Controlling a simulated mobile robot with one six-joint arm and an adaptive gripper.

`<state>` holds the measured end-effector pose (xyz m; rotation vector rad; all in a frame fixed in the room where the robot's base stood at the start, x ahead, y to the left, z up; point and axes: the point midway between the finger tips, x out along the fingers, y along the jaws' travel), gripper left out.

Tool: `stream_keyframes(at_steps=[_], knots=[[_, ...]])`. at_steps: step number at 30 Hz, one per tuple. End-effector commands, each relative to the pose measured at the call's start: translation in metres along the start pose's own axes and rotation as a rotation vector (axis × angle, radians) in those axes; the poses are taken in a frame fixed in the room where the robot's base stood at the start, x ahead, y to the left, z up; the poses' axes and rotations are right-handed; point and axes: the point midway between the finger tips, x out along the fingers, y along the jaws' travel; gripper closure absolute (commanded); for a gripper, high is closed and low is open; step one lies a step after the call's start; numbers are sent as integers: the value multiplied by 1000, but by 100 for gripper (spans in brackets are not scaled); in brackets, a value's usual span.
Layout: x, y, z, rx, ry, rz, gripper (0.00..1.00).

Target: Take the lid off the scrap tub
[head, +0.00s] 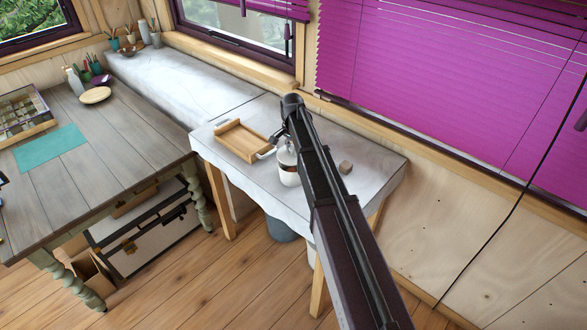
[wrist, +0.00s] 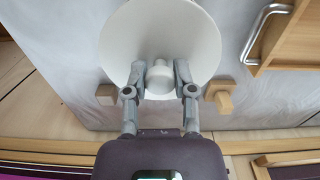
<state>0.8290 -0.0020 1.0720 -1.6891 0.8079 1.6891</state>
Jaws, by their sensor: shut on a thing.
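The white scrap tub (head: 290,179) stands on the cloth-covered side table, partly hidden behind my arm. A brown patch shows between its white lower wall and the white part above it. The round white lid (wrist: 150,25) with its central knob fills the middle of the wrist view and hides what is under it. My gripper (wrist: 158,76) is shut on the lid's knob, one finger on each side. In the head view my gripper is mostly hidden by the arm, so the gap between lid and tub is hard to judge.
A wooden tray (head: 241,140) with metal handles lies just left of the tub. Purple blinds (head: 450,80) and the wall stand close behind. A grey bin (head: 281,229) is under the table.

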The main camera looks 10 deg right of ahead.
Motion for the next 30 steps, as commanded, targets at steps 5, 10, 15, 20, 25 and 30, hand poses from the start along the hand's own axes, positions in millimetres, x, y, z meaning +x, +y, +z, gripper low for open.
stream_keyframes(at_steps=[5, 10, 15, 20, 25, 30], knots=[[-5, 0, 0, 0, 0, 0, 96], [-9, 0, 0, 0, 0, 0, 96], [-12, 0, 0, 0, 0, 0, 96], [-14, 0, 0, 0, 0, 0, 96], [-14, 0, 0, 0, 0, 0, 96], [-14, 0, 0, 0, 0, 0, 96]])
